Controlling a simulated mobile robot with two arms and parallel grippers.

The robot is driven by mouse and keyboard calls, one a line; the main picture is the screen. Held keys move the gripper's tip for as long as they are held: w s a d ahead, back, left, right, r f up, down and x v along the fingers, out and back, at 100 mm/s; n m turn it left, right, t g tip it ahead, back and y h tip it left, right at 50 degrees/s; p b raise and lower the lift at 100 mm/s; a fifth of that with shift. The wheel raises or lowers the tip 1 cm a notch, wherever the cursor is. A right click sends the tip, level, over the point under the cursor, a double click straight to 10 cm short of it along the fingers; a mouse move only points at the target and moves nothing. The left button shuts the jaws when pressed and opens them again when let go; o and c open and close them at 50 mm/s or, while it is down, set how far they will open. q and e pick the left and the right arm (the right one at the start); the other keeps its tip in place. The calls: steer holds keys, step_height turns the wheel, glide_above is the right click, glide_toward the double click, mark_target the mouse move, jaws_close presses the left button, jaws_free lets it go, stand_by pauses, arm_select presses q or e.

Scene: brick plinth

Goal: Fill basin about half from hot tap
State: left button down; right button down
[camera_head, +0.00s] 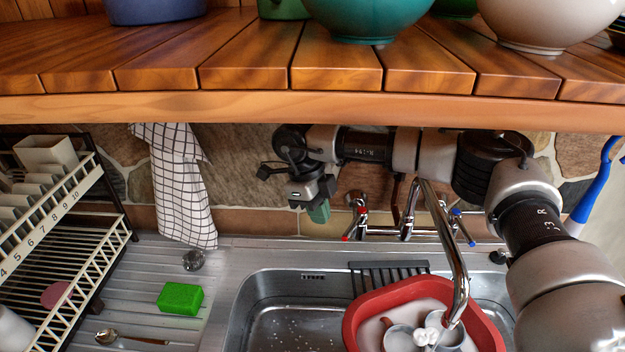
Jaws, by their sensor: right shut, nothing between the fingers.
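The red basin (354,318) sits in the sink under the curved chrome spout (460,265). Pale cups and a small white knobbly shape lie in it; I cannot tell its water level or whether water flows. The mixer tap has a red-marked hot handle (357,212) on the left and a blue-marked cold handle (462,225) on the right. My right arm reaches across behind the spout, and my right gripper (318,211) hangs shut and empty, a little left of the hot handle and apart from it in the picture. My left gripper is out of view.
A wooden shelf (300,72) with bowls overhangs the sink (262,290). A dish rack (75,200) stands left, near a checked towel (178,190). A green sponge (180,297) and a spoon (130,339) lie on the drainboard. A blue-handled brush (596,180) hangs right.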

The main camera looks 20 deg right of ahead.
mark_target(354, 225)
steer(key=s+d, duration=0.1)
steer(key=s+d+p, duration=0.1)
steer(key=s, duration=0.1)
steer(key=shift+s+d+f+p, duration=0.1)
steer(key=shift+d+f+p, duration=0.1)
steer(key=shift+p, duration=0.1)
steer(key=s+n+b, duration=0.1)
steer(key=s+d+n+t+b, duration=0.1)
steer(key=n+b, duration=0.1)
steer(key=s+d+n+h+b, duration=0.1)
steer(key=n+b, duration=0.1)
steer(key=shift+s+d, duration=0.1)
steer(key=shift+s, duration=0.05)
stand_by(0.4)
